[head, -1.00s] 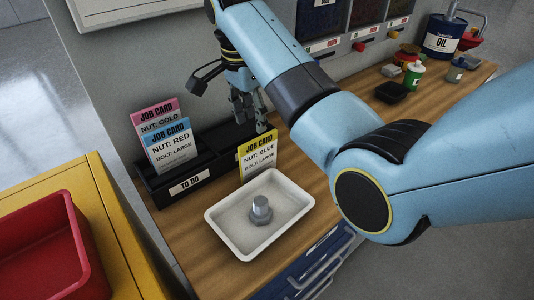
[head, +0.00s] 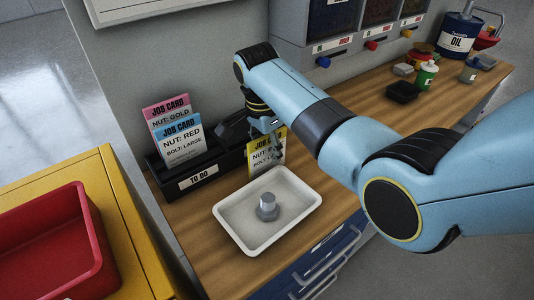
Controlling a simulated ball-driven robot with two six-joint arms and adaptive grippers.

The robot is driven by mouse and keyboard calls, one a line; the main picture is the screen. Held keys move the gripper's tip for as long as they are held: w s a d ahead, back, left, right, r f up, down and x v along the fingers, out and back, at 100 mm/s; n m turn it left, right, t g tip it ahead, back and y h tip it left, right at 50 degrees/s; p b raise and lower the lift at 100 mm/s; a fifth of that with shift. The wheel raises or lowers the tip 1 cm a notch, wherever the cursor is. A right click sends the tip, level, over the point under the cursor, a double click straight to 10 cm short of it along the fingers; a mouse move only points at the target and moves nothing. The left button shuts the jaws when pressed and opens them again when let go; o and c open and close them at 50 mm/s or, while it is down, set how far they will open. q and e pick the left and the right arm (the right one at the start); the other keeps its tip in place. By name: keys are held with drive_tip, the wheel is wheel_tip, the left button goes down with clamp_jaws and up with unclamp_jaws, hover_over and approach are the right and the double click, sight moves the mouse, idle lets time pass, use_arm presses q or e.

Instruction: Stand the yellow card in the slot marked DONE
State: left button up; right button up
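The yellow job card (head: 254,164) stands nearly upright just behind the white tray, by the right end of the black card rack (head: 207,185). My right gripper (head: 274,150) has its fingers pointing down in front of the card and hides part of its print. I cannot tell whether the fingers touch or hold it. The rack's left slot is marked TO DO and holds a blue card (head: 180,142) and a pink card (head: 166,112) behind it. A DONE mark is not visible; the rack's right part is partly covered by the gripper and the yellow card. My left gripper is not in view.
The white tray (head: 232,225) with a large grey bolt (head: 267,208) stands at the bench front. A red bin (head: 97,240) sits on a yellow cabinet at the left. A black tray (head: 403,92), bottles and an oil can (head: 459,36) stand farther right.

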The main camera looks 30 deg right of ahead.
drive_tip(key=shift+f, duration=0.25)
idle(0.5)
clamp_jaws()
